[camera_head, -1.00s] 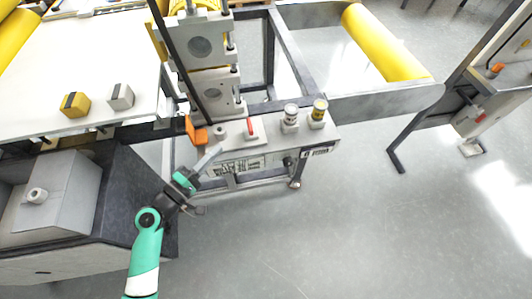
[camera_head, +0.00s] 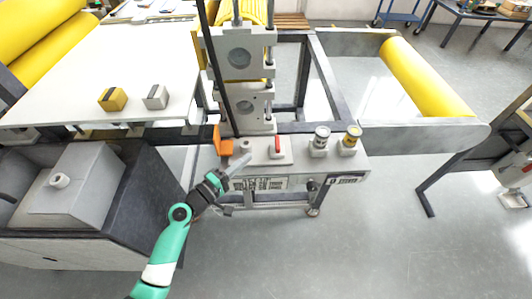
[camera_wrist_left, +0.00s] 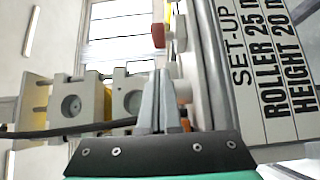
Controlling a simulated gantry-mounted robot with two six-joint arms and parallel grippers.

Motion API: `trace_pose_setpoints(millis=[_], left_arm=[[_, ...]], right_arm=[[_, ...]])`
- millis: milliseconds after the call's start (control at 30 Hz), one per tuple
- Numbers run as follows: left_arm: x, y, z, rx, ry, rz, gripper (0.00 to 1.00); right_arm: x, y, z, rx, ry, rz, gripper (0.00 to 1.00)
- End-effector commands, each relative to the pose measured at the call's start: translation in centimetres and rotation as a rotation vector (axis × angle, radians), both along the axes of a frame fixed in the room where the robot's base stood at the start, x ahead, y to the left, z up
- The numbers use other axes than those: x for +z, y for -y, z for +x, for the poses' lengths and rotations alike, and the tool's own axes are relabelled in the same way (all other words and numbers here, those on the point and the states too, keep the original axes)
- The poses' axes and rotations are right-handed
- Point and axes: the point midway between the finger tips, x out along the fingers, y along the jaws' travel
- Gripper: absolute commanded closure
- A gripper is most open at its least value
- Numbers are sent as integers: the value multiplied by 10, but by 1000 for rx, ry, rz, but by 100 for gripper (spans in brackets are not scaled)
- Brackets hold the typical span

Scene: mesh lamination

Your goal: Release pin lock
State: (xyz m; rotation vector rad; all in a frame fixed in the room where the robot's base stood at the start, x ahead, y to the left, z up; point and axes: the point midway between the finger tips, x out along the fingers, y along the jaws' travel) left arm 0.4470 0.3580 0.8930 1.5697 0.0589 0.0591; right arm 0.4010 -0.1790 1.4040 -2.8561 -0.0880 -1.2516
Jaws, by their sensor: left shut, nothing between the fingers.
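A control ledge (camera_head: 345,180) at the front of the machine carries a short grey knob (camera_head: 246,147) and a red-handled lever (camera_head: 277,144) on a light plate. Which of these is the pin lock, I cannot tell. My left gripper (camera_head: 241,164) is shut and empty, its tips just in front of and below the grey knob; contact cannot be made out. In the left wrist view the shut fingers (camera_wrist_left: 158,88) point toward the ledge parts. The red handle (camera_wrist_left: 158,36) shows beyond the tips. My right gripper is not in view.
An orange bracket (camera_head: 223,142) stands left of the knob, by a dark upright bar (camera_head: 214,65). Two gauges, silver-topped (camera_head: 320,140) and yellow-topped (camera_head: 350,139), stand to the right. A set-up label (camera_wrist_left: 262,70) is beside the fingers. Yellow and grey blocks sit on the white table (camera_head: 140,65).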

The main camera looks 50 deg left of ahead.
Motion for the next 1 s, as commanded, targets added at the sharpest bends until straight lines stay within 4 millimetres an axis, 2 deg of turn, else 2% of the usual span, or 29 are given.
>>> trace_pose_setpoints(millis=[33,167,200,400,833,1000], left_arm=[[0,0,12,-4,2,2,100],[-1,-2,39,-2,1,2,100],[1,3,46,-6,0,1,100],[1,20,64,-2,-1,0,100],[0,23,68,1,-1,1,100],[2,19,65,26,-3,-2,100]], right_arm=[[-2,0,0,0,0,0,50],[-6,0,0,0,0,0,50],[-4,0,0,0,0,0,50],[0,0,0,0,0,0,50],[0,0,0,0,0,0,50],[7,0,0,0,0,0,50]])
